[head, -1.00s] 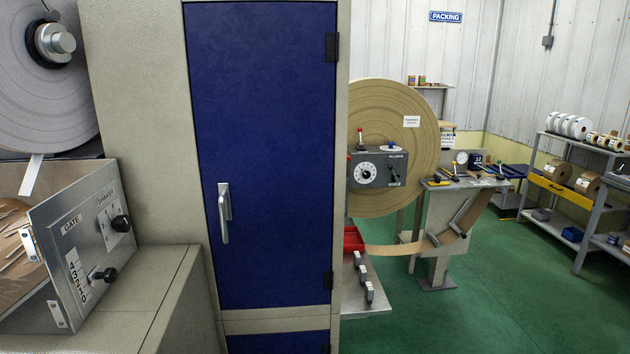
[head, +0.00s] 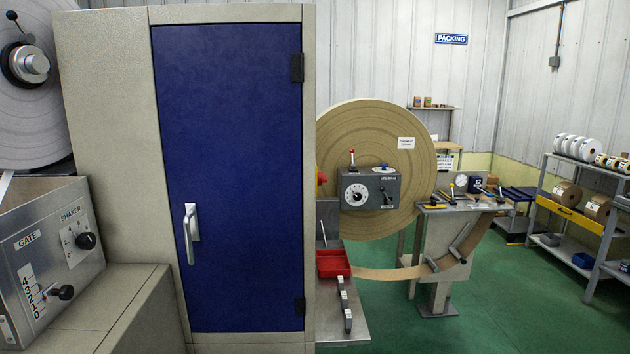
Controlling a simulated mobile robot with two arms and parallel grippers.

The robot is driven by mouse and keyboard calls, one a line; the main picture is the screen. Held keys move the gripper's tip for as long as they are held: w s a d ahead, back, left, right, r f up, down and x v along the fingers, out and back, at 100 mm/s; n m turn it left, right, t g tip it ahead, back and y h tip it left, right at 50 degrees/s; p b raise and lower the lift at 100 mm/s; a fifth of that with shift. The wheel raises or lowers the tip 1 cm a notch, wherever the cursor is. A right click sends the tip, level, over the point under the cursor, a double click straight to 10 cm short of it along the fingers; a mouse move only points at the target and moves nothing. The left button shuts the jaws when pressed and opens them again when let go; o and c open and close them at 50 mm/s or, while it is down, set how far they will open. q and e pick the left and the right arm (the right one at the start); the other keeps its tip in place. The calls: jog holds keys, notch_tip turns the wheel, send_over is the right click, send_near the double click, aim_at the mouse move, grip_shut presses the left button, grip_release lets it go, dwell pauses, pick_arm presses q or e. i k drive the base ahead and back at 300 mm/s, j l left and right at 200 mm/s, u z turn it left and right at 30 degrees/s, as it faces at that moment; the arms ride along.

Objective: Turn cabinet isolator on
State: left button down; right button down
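A tall beige cabinet (head: 105,120) with a closed blue door (head: 240,150) stands left of the middle in the head view. A silver lever handle (head: 191,232) hangs downward on the door's left side. Black hinges (head: 297,68) are on the door's right edge. No isolator switch that I can identify shows on the visible cabinet faces; the cabinet's inside is hidden by the door. Neither of my grippers is in the view.
At left, a metal panel has a GATE lever (head: 62,293) and SHAKER knob (head: 86,241). Right of the cabinet are a large brown paper reel (head: 340,120), a grey control box (head: 372,190) and a red tray (head: 333,263). Green floor (head: 520,300) is open at right; shelving (head: 566,217) stands beyond.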

aim_at(322, 178)
jog(key=l+u, duration=0.25)
jog(key=l, duration=0.5)
jog(key=l+u, duration=0.25)
jog(key=l, duration=0.55)
jog(key=u, duration=0.95)
jog(key=i+l+u, duration=0.15)
jog(key=l+u, duration=0.25)
jog(key=l, duration=0.15)
jog(key=l+u, duration=0.4)
jog(key=l, duration=0.15)
jog(key=l+u, duration=0.35)
jog(key=l, duration=0.2)
